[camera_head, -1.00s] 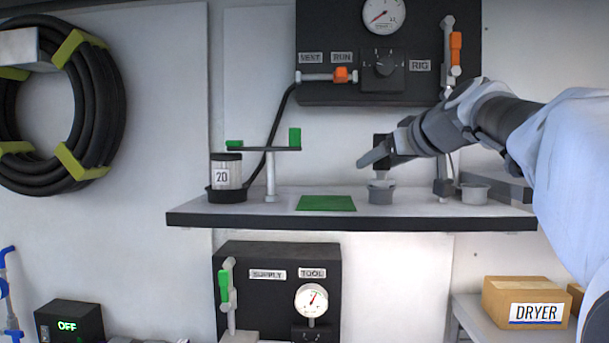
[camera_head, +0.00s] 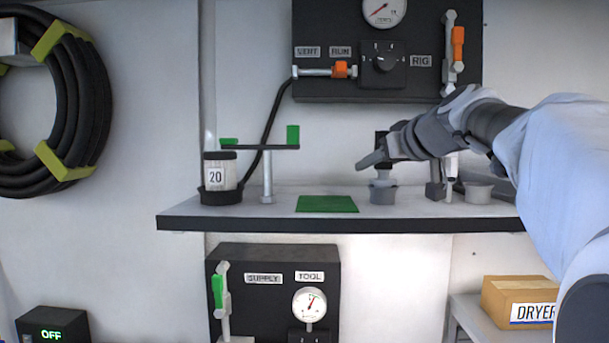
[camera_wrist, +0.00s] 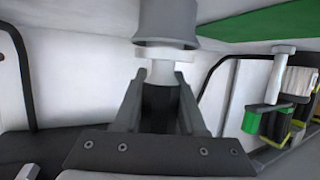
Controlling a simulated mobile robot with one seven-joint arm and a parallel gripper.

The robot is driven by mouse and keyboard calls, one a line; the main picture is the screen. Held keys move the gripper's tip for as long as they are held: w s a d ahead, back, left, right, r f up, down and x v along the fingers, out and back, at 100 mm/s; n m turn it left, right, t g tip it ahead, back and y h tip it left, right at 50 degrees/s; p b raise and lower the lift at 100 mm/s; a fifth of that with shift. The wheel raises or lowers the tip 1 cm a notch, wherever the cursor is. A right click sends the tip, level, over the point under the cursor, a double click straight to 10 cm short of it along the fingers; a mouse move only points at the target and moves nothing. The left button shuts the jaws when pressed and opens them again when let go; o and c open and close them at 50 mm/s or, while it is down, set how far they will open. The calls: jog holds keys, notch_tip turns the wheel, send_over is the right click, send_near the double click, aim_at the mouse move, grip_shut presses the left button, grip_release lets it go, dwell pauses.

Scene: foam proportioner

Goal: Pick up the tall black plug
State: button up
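The tall black plug (camera_head: 382,146) is upright above a small grey cup (camera_head: 383,195) on the shelf, right of the green mat. Its black body and pale lower stem show between the fingers and the cup in the wrist view (camera_wrist: 160,106). My gripper (camera_wrist: 160,88) comes in from the right and has one finger on each side of the black body, seemingly closed against it. It also shows in the head view (camera_head: 376,160). The pale stem meets the cup's mouth; how deep its lower end sits is hidden.
A clear jar marked 20 (camera_head: 219,176) and a post with a green-ended crossbar (camera_head: 268,180) stand left on the shelf (camera_head: 330,223). The green mat (camera_head: 327,204) is bare. Another grey cup (camera_head: 479,193) and a grey post are right. The gauge panel (camera_head: 330,85) hangs above.

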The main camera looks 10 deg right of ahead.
grip_shut()
jog(key=shift+r, duration=0.15)
